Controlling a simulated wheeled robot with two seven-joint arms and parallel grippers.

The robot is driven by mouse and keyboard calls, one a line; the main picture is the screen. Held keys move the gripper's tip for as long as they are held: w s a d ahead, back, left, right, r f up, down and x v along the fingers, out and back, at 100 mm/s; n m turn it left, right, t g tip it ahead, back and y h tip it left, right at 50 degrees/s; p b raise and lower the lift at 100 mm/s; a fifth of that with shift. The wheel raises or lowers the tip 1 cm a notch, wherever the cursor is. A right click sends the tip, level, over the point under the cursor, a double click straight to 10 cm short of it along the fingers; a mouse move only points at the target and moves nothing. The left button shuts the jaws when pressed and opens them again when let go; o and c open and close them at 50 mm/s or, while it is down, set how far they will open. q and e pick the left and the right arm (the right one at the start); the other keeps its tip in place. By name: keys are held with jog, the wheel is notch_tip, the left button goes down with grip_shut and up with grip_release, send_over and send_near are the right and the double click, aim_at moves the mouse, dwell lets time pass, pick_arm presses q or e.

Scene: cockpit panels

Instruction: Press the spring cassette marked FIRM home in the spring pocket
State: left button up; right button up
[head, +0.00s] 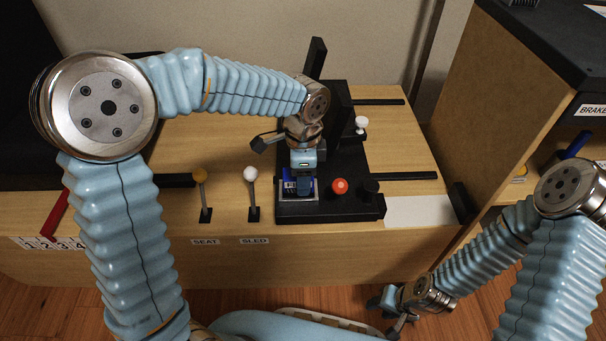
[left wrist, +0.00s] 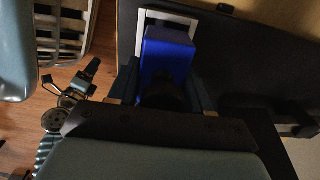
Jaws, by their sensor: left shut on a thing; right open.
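A blue block, which looks like the spring cassette (head: 289,187), is between the fingers of my left gripper (head: 303,190). It also shows in the left wrist view (left wrist: 168,55), with my left gripper (left wrist: 165,98) shut on it. A pale rectangular frame, which looks like the rim of the spring pocket (left wrist: 149,17), surrounds the cassette's far end. The cassette is over or partly inside this frame; how deep it sits cannot be told. No FIRM marking can be read. My right gripper (head: 393,318) is open and empty, low in front of the bench.
The black panel (head: 350,207) carries a red button (head: 340,186), a black knob (head: 371,187) and a white-topped lever (head: 361,125). The SEAT lever (head: 202,190) and SLED lever (head: 252,190) stand to its left. A pale plate (head: 420,211) lies to its right.

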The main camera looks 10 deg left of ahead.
pick_arm(q)
jog(key=shift+p, duration=0.3)
dwell(0.6)
jog(key=shift+f+b, duration=0.55)
jog(key=shift+f, duration=0.25)
jog(key=o, duration=1.2)
notch_tip(320, 180, up, 14)
jog(key=p, duration=0.3)
jog(key=shift+f, duration=0.15)
